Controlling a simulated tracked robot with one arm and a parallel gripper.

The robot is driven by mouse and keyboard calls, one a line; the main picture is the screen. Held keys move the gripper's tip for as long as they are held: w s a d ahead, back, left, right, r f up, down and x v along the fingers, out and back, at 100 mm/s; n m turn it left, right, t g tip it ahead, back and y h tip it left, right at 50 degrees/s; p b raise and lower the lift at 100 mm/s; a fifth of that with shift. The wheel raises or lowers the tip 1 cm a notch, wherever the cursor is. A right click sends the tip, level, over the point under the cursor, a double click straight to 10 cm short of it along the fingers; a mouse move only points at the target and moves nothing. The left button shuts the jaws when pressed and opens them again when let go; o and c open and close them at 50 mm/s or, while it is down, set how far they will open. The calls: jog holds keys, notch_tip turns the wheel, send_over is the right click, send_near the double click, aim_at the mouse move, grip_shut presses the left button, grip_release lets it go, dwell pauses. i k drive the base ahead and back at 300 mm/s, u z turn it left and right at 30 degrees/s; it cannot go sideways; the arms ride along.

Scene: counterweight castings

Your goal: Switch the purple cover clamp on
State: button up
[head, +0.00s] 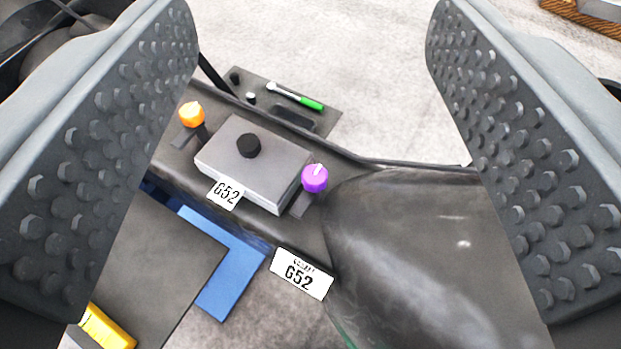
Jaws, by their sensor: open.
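The purple cover clamp (315,178) is a round purple knob with a light mark on its top. It sits at the right end of a grey box-shaped cover (252,163) that has a black knob on top and a label reading G52. An orange knob (191,114) stands at the cover's left end. My gripper (318,165) is open, with one studded jaw at each side of the picture. The purple knob shows between the jaws, and nothing is held. I cannot tell how far the jaws are from it.
A dark rounded casting (420,250) fills the lower right. A white G52 plate (301,274) is on the front edge. A dark mat (325,118) behind holds a green-handled tool (297,97). A blue angled piece (232,272) and a yellow object (106,328) lie lower left.

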aim_at(313, 177)
jog(key=z, duration=0.45)
jog(key=k, duration=1.1)
jog(key=u, duration=0.65)
jog(key=i, duration=1.05)
jog(key=z, duration=0.05)
